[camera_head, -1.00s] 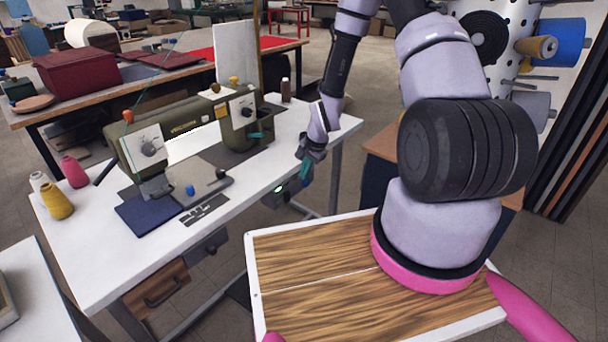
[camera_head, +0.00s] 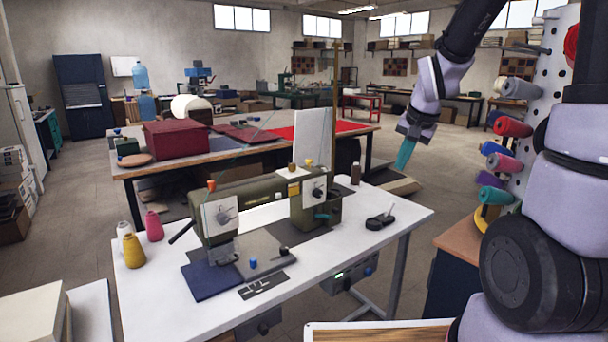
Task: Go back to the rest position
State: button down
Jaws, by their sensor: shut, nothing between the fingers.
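My gripper (camera_head: 404,156) hangs at the end of my arm, right of the middle of the view. Its teal fingers point down and are shut with nothing between them. It is in the air above and beyond the right end of the white sewing table (camera_head: 385,250), clear of it. My arm comes down from the top right, and its lower links fill the right edge.
A green sewing machine (camera_head: 262,205) stands on the white table with thread cones (camera_head: 134,250) at the left. A small dark tool (camera_head: 380,219) lies near its right end. A pegboard with colored rolls (camera_head: 513,127) stands close on the right. Open floor (camera_head: 455,165) lies beyond my gripper.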

jog(key=s+r+n+t+y, duration=0.1)
jog(key=s+r+n+t, duration=0.1)
jog(key=s+r, duration=1.2)
jog(key=s, duration=0.4)
jog(key=shift+s+r+n, duration=0.25)
jog(key=shift+r+n, duration=0.05)
jog(key=shift+r, duration=0.05)
